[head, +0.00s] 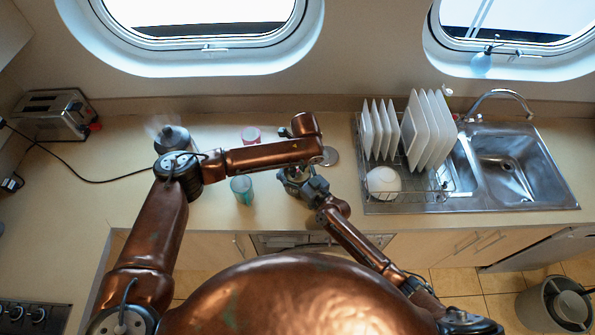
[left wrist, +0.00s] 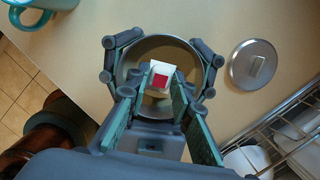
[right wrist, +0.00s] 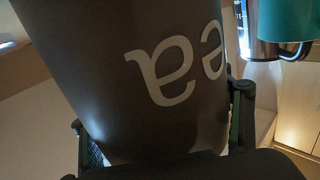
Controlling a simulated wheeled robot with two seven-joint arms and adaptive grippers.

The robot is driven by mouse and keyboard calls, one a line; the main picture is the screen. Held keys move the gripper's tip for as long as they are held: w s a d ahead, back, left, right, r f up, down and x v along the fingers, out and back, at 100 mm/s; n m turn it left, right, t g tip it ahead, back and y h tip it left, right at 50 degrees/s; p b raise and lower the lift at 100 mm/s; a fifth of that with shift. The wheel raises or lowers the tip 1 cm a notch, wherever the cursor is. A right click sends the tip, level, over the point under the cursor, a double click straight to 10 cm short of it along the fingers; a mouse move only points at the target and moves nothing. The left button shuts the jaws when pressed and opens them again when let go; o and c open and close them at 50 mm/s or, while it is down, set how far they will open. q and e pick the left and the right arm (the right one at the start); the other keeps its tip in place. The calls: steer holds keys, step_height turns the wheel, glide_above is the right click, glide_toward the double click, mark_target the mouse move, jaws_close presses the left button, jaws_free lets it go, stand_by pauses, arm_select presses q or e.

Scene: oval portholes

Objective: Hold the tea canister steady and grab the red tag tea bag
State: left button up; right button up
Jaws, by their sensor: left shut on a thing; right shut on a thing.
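The dark tea canister (right wrist: 110,50) with pale letters fills much of the right wrist view. The left wrist view looks down onto its open round rim (left wrist: 128,58). My right gripper (right wrist: 165,130) is shut on the canister, with one finger at each side. A white tea bag tag with a red square (left wrist: 160,80) shows over the canister's mouth. My left gripper (left wrist: 160,90) points down there and is shut on the tea bag, with the tag between its fingertips. The tea bag's lower part is hidden. In the head view, my arms mostly hide the canister.
A round metal lid (left wrist: 253,65) lies beside the canister. A teal mug (head: 242,190) stands near the counter's front edge. A dish rack (head: 400,190) with plates and a sink (head: 512,165) take the right side.

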mark_target(298, 171)
arm_select(q)
step_height(298, 171, up, 9)
stand_by(0.3)
arm_select(e)
steer(key=o, duration=1.9)
steer(key=shift+o, duration=0.2)
steer(key=v, duration=1.2)
